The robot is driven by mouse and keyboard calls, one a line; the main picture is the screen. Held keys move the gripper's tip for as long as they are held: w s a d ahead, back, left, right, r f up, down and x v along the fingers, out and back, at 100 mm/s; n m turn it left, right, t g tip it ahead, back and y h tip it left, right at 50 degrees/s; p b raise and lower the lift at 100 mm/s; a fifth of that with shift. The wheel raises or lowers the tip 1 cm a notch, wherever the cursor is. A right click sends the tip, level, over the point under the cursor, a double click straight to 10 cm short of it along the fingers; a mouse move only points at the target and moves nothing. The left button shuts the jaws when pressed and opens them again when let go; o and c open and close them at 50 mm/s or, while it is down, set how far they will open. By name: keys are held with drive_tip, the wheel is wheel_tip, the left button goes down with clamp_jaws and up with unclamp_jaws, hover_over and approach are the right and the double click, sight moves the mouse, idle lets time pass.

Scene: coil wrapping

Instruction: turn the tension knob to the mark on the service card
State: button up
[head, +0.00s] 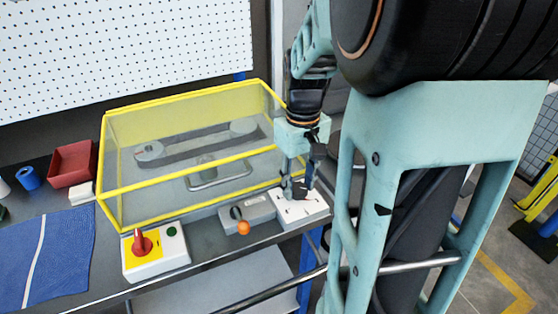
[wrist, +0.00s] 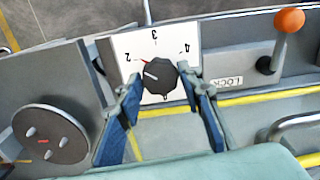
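The tension knob (wrist: 159,76) is black and round, on a white dial plate (wrist: 130,46) with printed numbers; 2, 3 and 4 can be read. A pale line on the knob points toward the upper left, on the side of the 2. A small thin red mark shows at the knob's edge near the 2. My gripper (wrist: 156,84) has one finger on each side of the knob, with a visible gap at the left finger; it looks open. In the head view my gripper (head: 299,185) is over the white plate (head: 311,212) and mostly hides the knob. I cannot make out a service card.
A lever with an orange ball (head: 244,228) stands on a grey block beside the dial plate. A yellow-framed guard (head: 112,178) encloses the belt behind. A red switch (head: 141,242) is on a box at front left. A blue mat (head: 60,262) lies further left.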

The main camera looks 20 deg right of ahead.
drive_tip(key=c, duration=0.7)
drive_tip(key=shift+o, duration=0.2)
drive_tip(key=shift+m, duration=0.4)
drive_tip(key=m+p, duration=0.1)
drive_tip(key=m, duration=0.3)
drive_tip(key=shift+r+m, duration=0.1)
drive_tip(key=shift+m, duration=0.2)
drive_tip(key=shift+m+p, duration=0.8)
drive_tip(key=shift+m, duration=1.5)
drive_tip(key=o, duration=1.2)
drive_tip(key=shift+c, duration=0.2)
